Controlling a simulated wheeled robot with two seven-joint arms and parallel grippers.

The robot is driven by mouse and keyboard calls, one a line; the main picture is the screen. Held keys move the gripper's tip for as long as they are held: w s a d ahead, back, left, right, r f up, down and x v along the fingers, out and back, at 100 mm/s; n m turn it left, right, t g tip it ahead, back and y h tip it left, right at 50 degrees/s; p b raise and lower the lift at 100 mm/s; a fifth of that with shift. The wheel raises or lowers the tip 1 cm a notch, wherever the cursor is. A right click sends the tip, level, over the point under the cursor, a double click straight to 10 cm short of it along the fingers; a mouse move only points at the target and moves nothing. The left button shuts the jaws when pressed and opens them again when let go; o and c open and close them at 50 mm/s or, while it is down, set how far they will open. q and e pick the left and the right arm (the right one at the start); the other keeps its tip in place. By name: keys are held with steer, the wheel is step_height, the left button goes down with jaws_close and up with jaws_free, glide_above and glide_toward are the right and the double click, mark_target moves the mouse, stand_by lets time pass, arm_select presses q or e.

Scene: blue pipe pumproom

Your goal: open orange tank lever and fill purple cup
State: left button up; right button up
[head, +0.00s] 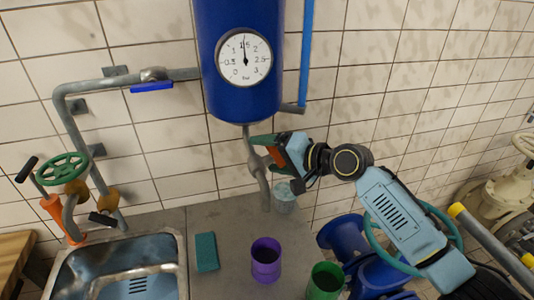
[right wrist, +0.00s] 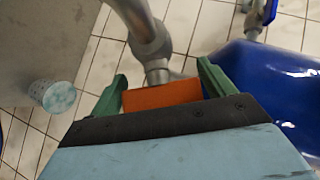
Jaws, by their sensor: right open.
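The orange lever (head: 276,157) is at the outlet pipe (head: 249,150) under the blue tank (head: 240,60). My right gripper (head: 264,156) is around it with its green fingers apart. In the right wrist view the orange lever (right wrist: 162,96) lies between the open fingers (right wrist: 163,80), close to the palm; contact is unclear. The purple cup (head: 266,262) stands upright on the grey counter (head: 225,215), in front of the pipe and to the right of the sponge. My left gripper is not in view.
A pale patterned cup (head: 285,200) stands near the pipe's lower end. A green cup (head: 326,282) is right of the purple one. A teal sponge (head: 206,252) and a sink (head: 60,284) are left. Blue pipework (head: 345,240) is right. A gauge (head: 244,57) is on the tank.

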steer(key=shift+w+a+f, duration=0.2)
steer(key=shift+w+a, duration=0.05)
steer(key=shift+a, duration=0.15)
steer(key=c, duration=0.7)
steer(key=n+y+b, duration=0.1)
steer(key=n+b, duration=0.1)
steer(key=b, duration=0.5)
steer(key=shift+y, duration=0.4)
steer(key=shift+r+n+y+b, duration=0.25)
steer(key=shift+n+b, duration=0.35)
steer(key=shift+b, duration=0.3)
steer(key=o, duration=0.7)
